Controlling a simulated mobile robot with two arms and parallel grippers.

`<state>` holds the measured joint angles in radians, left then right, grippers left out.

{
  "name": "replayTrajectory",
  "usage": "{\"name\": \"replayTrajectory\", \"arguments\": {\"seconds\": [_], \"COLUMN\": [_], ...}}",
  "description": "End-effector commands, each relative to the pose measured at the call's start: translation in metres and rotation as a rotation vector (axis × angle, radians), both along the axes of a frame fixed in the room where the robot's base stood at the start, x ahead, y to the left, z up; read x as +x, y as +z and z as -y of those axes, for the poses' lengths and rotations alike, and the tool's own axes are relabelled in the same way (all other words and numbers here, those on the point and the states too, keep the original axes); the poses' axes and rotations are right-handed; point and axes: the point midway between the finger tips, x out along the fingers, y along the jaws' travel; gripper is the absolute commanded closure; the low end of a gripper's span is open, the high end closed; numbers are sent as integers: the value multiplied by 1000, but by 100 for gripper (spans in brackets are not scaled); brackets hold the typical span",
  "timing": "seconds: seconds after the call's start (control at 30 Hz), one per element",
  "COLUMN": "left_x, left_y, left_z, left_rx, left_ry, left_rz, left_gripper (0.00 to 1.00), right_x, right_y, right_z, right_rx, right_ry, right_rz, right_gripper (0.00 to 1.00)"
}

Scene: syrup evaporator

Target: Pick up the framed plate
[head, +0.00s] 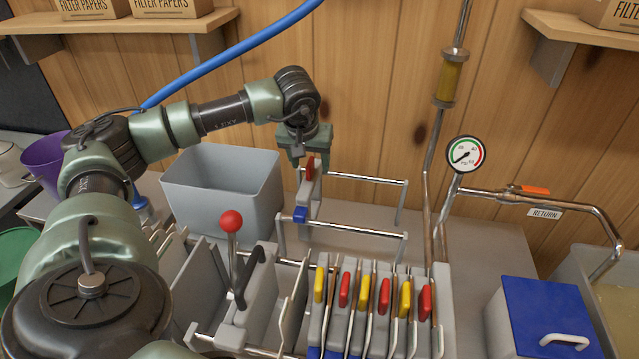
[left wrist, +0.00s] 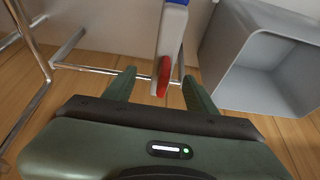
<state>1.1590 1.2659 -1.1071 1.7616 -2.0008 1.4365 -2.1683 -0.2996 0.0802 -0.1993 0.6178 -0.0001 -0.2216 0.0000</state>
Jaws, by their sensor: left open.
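The framed plate (head: 305,192) is a narrow grey plate with a red handle on top and a blue part lower down. It stands alone in a metal-rail rack at the back middle of the head view. My left gripper (head: 306,168) is directly above it, pointing down, with the jaws open. In the left wrist view the plate (left wrist: 173,35) runs up from the centre, and its red handle lies between the two open fingers (left wrist: 159,78), with gaps on both sides. My right gripper is not in view.
A grey bin (head: 222,192) stands just left of the rack; the wrist view shows it at right. A press with several plates with red and yellow handles (head: 344,290) is in front. A red-knobbed lever (head: 232,222) rises there. A gauge (head: 466,154) and pipes stand right.

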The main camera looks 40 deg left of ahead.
Motion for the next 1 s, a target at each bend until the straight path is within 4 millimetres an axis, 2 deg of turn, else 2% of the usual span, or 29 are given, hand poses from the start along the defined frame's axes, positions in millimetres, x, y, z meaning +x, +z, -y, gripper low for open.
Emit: {"name": "replayTrajectory", "arguments": {"seconds": [0.17,0.33,0.47,0.77,0.97,1.0], "left_x": [7,17,22,24,24,24], "left_y": [-17,-37,-54,-60,-59,-59], "left_z": [-5,-15,-17,-19,-19,-19], "left_rx": [-1,0,-1,-1,-1,-1], "left_ry": [0,2,1,1,1,1], "left_rz": [-3,-5,-4,-1,-1,-1], "left_gripper": [44,44,44,44,99,100], "right_x": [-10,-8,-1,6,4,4], "right_y": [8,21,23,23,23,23], "right_z": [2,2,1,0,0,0], "right_rx": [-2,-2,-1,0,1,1], "right_ry": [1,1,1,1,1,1], "right_rz": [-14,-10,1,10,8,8], "right_gripper": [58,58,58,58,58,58]}}
